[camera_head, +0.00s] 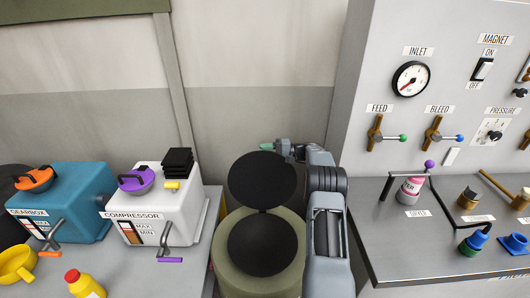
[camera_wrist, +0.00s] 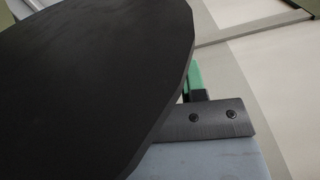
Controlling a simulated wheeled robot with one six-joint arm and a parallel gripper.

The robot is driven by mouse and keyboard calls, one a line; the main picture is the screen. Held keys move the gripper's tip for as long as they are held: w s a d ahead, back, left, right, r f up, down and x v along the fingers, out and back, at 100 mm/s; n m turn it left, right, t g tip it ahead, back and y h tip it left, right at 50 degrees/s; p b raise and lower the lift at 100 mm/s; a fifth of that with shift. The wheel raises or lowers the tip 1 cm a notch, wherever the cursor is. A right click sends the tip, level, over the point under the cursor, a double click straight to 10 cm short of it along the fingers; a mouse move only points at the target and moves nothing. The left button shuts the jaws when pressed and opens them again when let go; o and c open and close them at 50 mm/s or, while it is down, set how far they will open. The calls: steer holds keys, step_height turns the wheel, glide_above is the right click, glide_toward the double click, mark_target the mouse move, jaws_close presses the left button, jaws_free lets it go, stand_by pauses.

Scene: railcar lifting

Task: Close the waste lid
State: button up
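The waste lid (camera_head: 262,180) is a black disc standing raised at the back of the olive-green waste bin (camera_head: 228,262). The bin's round dark opening (camera_head: 265,246) shows below it. My gripper (camera_head: 268,147) is at the lid's top edge, on the far side or just above it, with a green fingertip showing. In the wrist view the black lid (camera_wrist: 85,85) fills the left and middle and hides most of my gripper (camera_wrist: 194,82). Only one green finger part shows past the lid's edge. I cannot tell whether the gripper touches the lid or how wide its fingers are.
A grey control panel (camera_head: 370,60) and metal bench (camera_head: 400,250) stand close on the right. On the left, a bench carries the white compressor (camera_head: 155,225), the blue gearbox (camera_head: 75,200), a yellow funnel (camera_head: 15,265) and a yellow bottle (camera_head: 85,285). The wall is behind the bin.

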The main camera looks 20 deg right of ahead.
steer(key=shift+c, duration=0.4)
jaws_close()
